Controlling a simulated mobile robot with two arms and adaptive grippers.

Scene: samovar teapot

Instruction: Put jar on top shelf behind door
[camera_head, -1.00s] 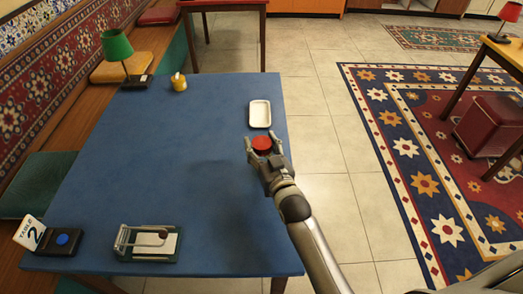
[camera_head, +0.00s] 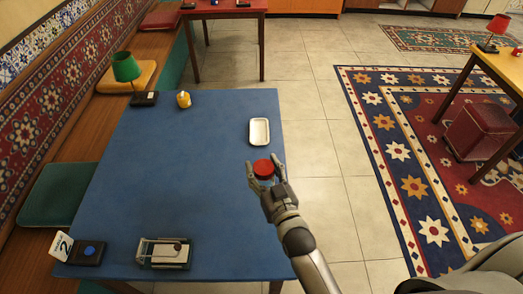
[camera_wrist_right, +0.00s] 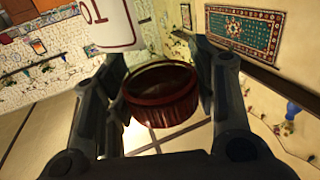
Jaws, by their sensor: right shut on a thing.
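The jar, with a round red lid (camera_head: 263,167), is between the fingers of my right gripper (camera_head: 265,172) over the right edge of the blue table in the head view. Little of its body shows below the lid. In the right wrist view a dark red ribbed round part (camera_wrist_right: 162,95), probably the lid, sits between the two fingers of my right gripper (camera_wrist_right: 158,98). The right gripper is shut on the jar. I cannot tell how high the jar is above the table. No shelf or door is recognisable. My left gripper is out of view.
The blue table (camera_head: 185,190) holds a white tray (camera_head: 259,132), a yellow pot (camera_head: 184,99), a green lamp (camera_head: 127,68), a table-number stand (camera_head: 79,250) and a small framed holder (camera_head: 163,253). Its middle is clear. Tiled floor (camera_head: 325,190) lies to the right.

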